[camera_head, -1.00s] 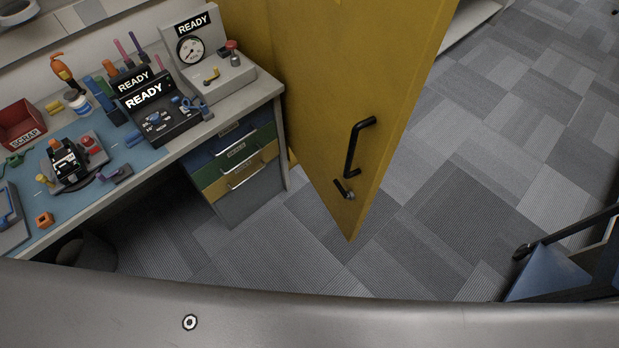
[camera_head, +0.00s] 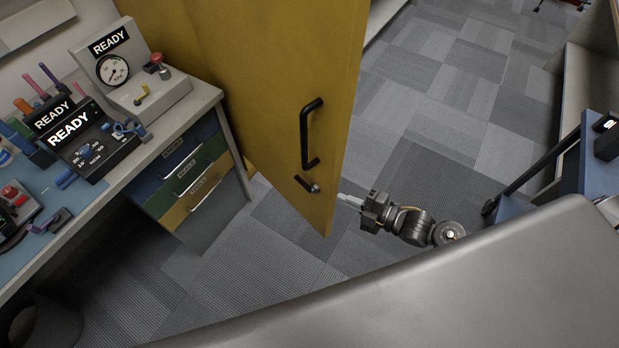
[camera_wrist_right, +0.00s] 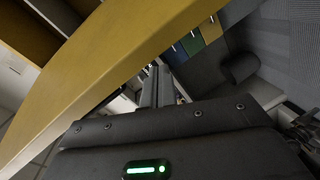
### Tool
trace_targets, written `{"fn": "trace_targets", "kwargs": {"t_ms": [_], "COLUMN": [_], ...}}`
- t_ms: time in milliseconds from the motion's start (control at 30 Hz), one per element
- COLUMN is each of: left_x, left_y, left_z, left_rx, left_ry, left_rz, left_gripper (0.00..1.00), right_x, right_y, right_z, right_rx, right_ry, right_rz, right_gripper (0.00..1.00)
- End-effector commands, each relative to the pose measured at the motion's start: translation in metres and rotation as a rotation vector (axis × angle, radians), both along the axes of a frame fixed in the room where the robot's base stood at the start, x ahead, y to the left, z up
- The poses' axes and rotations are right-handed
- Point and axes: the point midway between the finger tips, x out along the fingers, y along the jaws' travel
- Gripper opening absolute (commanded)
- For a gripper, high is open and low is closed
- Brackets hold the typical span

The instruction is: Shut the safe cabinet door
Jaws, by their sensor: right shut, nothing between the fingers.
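The safe cabinet door (camera_head: 265,90) is a tall yellow panel standing open, with a black bar handle (camera_head: 306,135) and a small dark lever (camera_head: 307,185) below it. My right gripper (camera_head: 345,199) is shut and empty, just right of the door's free edge at about the lever's height in the picture. In the right wrist view the door's yellow edge (camera_wrist_right: 110,75) runs diagonally close by the shut fingers (camera_wrist_right: 157,88). I cannot tell whether the fingers touch the door. The cabinet's inside is not visible in the head view. My left gripper is not in view.
A workbench (camera_head: 200,100) with drawers (camera_head: 190,175) stands left of the door, holding a gauge box (camera_head: 130,75) and a control unit (camera_head: 85,145). A blue cart (camera_head: 575,170) with a black handle stands at the right. Grey carpet (camera_head: 420,90) lies open beyond the door.

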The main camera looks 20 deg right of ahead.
Motion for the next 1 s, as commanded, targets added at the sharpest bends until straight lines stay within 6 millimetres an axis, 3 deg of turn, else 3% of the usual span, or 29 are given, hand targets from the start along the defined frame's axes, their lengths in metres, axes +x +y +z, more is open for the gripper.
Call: {"fn": "trace_targets", "kwargs": {"t_ms": [33,100,200,300,667,1000], "left_x": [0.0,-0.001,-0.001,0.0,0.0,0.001], "left_y": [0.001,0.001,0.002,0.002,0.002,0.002], "left_z": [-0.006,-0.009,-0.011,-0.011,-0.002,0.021], "left_rx": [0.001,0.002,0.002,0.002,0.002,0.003], "left_ry": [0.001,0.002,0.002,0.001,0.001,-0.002], "left_rz": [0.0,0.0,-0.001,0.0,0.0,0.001], "left_gripper": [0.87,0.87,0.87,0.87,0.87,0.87], "right_x": [-0.004,-0.013,-0.025,-0.032,-0.021,0.019], "right_y": [0.01,0.022,0.034,0.04,0.057,0.114], "right_z": [0.026,0.058,0.087,0.101,0.107,0.109], "right_rx": [-0.03,-0.066,-0.099,-0.115,-0.116,-0.114], "right_ry": [-0.104,-0.227,-0.346,-0.406,-0.42,-0.418], "right_rz": [0.071,0.154,0.232,0.268,0.271,0.27], "right_gripper": [0.0,0.0,0.0,0.0,0.0,0.0]}}
